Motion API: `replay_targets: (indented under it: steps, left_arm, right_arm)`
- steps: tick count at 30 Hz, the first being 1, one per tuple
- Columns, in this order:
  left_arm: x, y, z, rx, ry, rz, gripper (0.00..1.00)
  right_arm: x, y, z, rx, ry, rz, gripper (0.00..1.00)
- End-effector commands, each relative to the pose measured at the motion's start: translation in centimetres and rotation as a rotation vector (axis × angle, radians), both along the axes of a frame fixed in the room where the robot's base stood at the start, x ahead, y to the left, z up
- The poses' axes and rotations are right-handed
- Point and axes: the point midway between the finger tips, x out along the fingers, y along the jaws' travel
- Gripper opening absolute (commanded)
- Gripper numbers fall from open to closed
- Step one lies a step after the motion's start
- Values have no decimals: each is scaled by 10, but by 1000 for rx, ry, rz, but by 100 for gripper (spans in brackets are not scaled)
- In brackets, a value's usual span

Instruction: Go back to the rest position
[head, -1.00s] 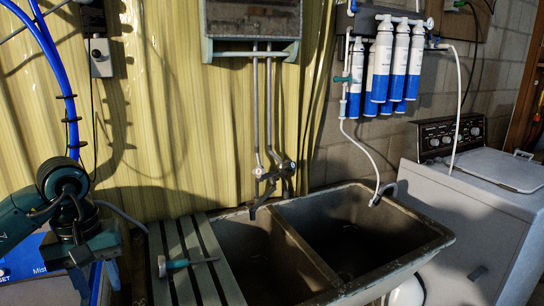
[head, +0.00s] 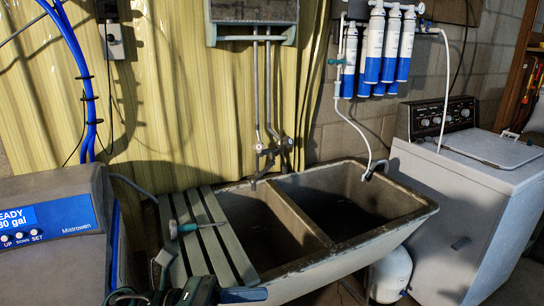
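A dark part of my arm (head: 195,293), apparently the left one, shows at the bottom edge, left of centre. It is cut off by the frame, and I cannot make out its fingers or whether they are open. My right gripper is not in view. A tool with a teal handle (head: 185,228) lies on the slatted board (head: 213,240) over the left part of the sink. The water softener (head: 62,225) stands at the far left with its blue display facing out.
The double stone sink (head: 425,213) fills the middle, with a tap (head: 272,150) above it. Blue and white filter cartridges (head: 390,45) hang on the wall. A washing machine (head: 470,190) stands at the right, and a white tank (head: 390,275) sits under the sink.

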Motion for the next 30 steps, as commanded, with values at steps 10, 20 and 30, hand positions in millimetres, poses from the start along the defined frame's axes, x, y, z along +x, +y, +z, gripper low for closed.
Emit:
replay_targets:
  steps: [10, 20, 30]
  left_arm:
    - [29, 79, -122, -1088, 1764, 528, 36]
    - [-65, 107, -254, 1689, -2489, -767, 36]
    - [-78, 107, -264, 1653, -2405, -747, 36]
  right_arm:
    - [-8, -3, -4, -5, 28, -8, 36]
    - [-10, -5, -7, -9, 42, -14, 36]
    - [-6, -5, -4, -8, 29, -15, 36]
